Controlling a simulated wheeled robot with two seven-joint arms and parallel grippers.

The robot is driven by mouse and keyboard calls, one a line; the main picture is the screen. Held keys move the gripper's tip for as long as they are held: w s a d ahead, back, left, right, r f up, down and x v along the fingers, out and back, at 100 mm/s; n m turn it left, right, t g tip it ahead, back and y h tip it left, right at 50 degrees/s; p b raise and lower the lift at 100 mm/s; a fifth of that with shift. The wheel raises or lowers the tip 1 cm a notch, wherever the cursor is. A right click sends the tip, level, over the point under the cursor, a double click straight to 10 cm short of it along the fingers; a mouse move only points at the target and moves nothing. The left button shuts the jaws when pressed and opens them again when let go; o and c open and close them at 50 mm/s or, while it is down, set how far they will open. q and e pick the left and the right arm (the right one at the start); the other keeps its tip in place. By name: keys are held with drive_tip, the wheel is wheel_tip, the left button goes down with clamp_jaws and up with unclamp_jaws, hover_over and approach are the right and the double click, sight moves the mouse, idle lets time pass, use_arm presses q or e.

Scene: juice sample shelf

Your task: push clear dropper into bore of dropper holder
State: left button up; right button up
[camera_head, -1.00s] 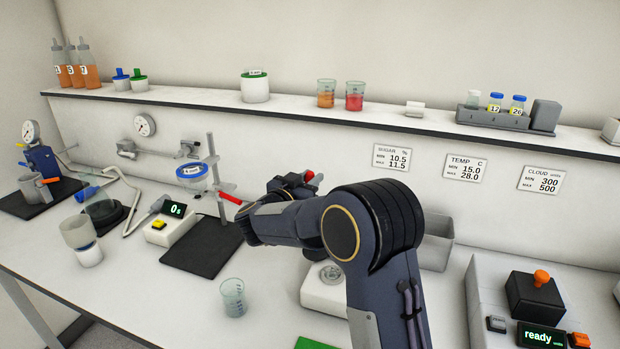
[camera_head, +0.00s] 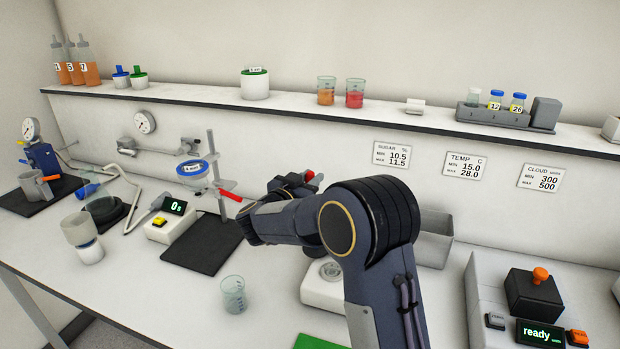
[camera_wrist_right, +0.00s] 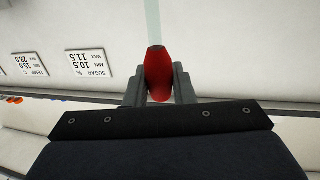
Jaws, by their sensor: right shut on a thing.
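My right gripper (camera_wrist_right: 158,85) is shut on the red bulb (camera_wrist_right: 158,72) of the clear dropper. The dropper's clear tube (camera_wrist_right: 153,20) runs away from the bulb to the top edge of the right wrist view, and its tip is out of that view. In the head view the red bulb (camera_head: 316,179) shows just beyond my right gripper (camera_head: 296,184), above the bench near the back wall. My forearm covers much of the bench there. I cannot make out the dropper holder or its bore in either view. My left gripper is not in view.
A white device (camera_head: 322,290) and a grey bin (camera_head: 435,245) are near my arm. An empty beaker (camera_head: 233,294) stands in front. The shelf (camera_head: 210,100) runs above.

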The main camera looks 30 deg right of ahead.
drive_tip(key=shift+f+b, duration=0.65)
drive_tip(key=shift+f, duration=0.85)
drive_tip(key=shift+p, duration=0.3)
drive_tip(key=shift+f+b, duration=0.85)
drive_tip(key=shift+f, duration=0.8)
drive_tip(key=o, duration=0.8)
